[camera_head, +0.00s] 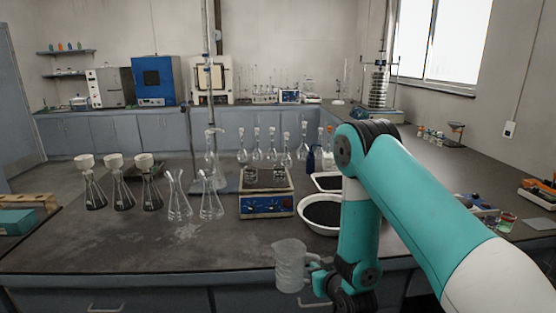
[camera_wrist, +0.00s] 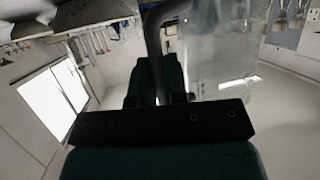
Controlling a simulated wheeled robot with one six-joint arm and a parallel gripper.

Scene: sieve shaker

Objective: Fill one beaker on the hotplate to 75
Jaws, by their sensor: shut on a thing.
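The hotplate (camera_head: 266,207), with a blue front panel and knobs, stands on the dark bench in the middle of the head view. Two small clear beakers stand on its top, a left beaker (camera_head: 251,175) and a right beaker (camera_head: 280,175). My gripper (camera_head: 316,267) is shut on the handle of a clear jug (camera_head: 289,264) at the bench's front edge, nearer to me than the hotplate. The jug looks upright. In the wrist view the jug (camera_wrist: 222,55) fills the upper right and its grey handle (camera_wrist: 153,40) is at my gripper (camera_wrist: 163,98). The liquid levels cannot be made out.
Conical flasks (camera_head: 180,195) stand left of the hotplate, some with funnels (camera_head: 146,162). A stand with a tall glass column (camera_head: 208,80) and several flasks (camera_head: 271,146) are behind. A white bowl of dark grains (camera_head: 322,214) sits right of the hotplate, close to my arm.

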